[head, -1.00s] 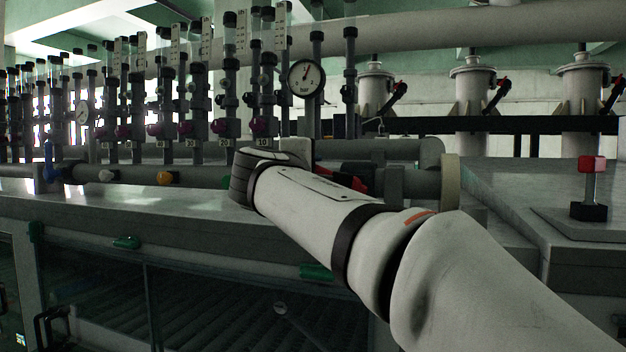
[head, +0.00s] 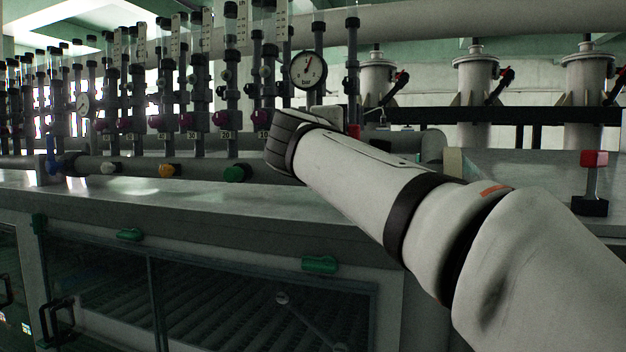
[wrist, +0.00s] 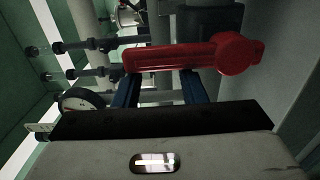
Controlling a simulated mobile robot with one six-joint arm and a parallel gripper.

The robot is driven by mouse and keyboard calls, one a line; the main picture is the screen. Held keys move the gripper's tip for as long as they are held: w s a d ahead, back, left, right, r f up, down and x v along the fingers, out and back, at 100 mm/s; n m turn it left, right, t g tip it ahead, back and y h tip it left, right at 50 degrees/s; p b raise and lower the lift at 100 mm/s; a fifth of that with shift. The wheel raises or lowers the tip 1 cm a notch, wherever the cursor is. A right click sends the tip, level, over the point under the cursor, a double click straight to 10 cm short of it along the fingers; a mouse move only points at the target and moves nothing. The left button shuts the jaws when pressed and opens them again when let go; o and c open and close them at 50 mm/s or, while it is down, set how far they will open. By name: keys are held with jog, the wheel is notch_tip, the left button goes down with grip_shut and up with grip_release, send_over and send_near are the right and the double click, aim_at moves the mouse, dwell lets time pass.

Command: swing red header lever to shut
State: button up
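The red header lever (wrist: 170,55) lies across the upper middle of the wrist view, with its round hub (wrist: 235,53) at the right end. My gripper (wrist: 158,90) has its two blue fingers well apart, their tips at the lever's near edge. Nothing is clamped between them, and I cannot tell whether they touch the lever. In the head view only a small upright red piece (head: 353,131) shows just behind my wrist. The rest of the lever and my fingers are hidden there by my arm.
A grey header pipe (head: 205,171) with white, orange and green (head: 237,173) knobs runs left of my wrist. Flow tubes and a pressure gauge (head: 308,70) stand close behind. A red-topped post (head: 594,160) is at right. The counter (head: 190,205) in front is clear.

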jog(key=shift+d+b+v, duration=0.3)
jog(key=shift+b+v, duration=1)
jog(key=shift+v, duration=2.2)
jog(key=s+d+f+m+g+y, duration=0.1)
jog(key=s+d+f+m+g, duration=0.2)
jog(key=f, duration=0.7)
jog(key=s+d+f+m+g, duration=0.1)
jog(key=d+f+g, duration=0.25)
jog(key=f, duration=0.55)
jog(key=s+d+f+m+g+y, duration=0.15)
jog(key=d+f, duration=0.25)
jog(key=f, duration=0.6)
jog(key=s+f+m+g+y, duration=0.2)
jog(key=s+f+m+g, duration=0.1)
jog(key=s+f, duration=0.4)
jog(key=s+d+f+m+g+y, duration=0.1)
jog(key=s+f+m+g, duration=0.2)
jog(key=f, duration=1)
jog(key=s+m, duration=0.2)
jog(key=s, duration=0.3)
jog(key=shift+s+f+y, duration=0.15)
jog(key=shift+f+y, duration=0.05)
jog(key=shift+y, duration=0.15)
jog(key=shift+d+m, duration=0.15)
jog(key=shift+m, duration=0.1)
